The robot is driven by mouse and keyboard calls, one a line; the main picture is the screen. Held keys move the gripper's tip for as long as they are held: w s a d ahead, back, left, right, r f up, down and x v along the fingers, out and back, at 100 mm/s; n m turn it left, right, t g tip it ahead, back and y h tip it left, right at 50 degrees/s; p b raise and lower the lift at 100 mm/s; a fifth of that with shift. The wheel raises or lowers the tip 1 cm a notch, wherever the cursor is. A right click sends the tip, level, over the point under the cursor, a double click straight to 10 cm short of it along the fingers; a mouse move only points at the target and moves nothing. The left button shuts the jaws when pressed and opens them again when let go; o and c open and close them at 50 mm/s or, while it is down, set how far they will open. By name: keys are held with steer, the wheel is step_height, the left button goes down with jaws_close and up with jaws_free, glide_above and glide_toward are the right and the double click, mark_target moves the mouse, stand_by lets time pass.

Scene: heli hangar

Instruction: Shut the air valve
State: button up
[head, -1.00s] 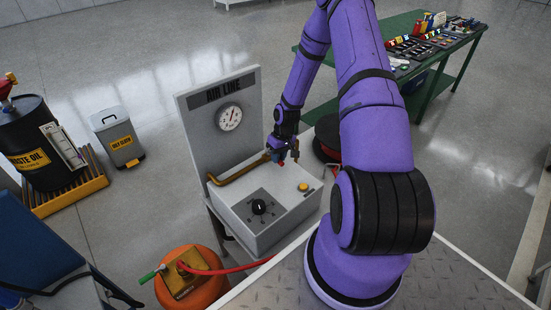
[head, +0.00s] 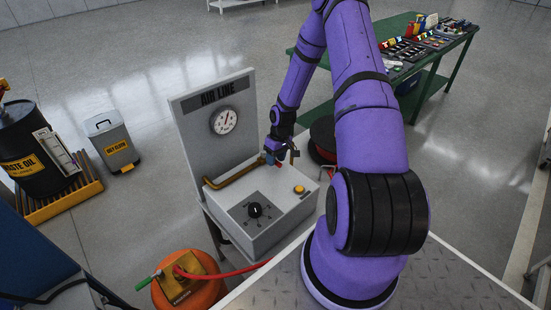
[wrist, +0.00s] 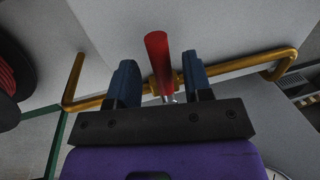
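The air valve's red lever handle (wrist: 159,60) stands out from the brass pipe (wrist: 238,66) in the wrist view. My gripper (wrist: 160,82) is open, with one blue finger on each side of the lever and a visible gap to both. The handle's far end reaches past the fingertips. In the head view my gripper (head: 273,159) is low at the right end of the brass pipe (head: 232,178) on the grey AIR LINE panel (head: 188,133). Only a small bit of the red lever (head: 279,165) shows there; the gripper hides most of the valve.
The panel's box top carries a black dial (head: 255,210) and a yellow button (head: 299,189). A pressure gauge (head: 224,121) is on the upright plate. An orange tank (head: 190,291) with a red hose stands in front. A dark hose reel (head: 323,138) is close behind my gripper.

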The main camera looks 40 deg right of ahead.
step_height(320, 180, up, 11)
steer(key=d, duration=0.2)
steer(key=shift+f, duration=0.15)
stand_by(0.4)
steer(key=shift+w, duration=0.1)
stand_by(0.3)
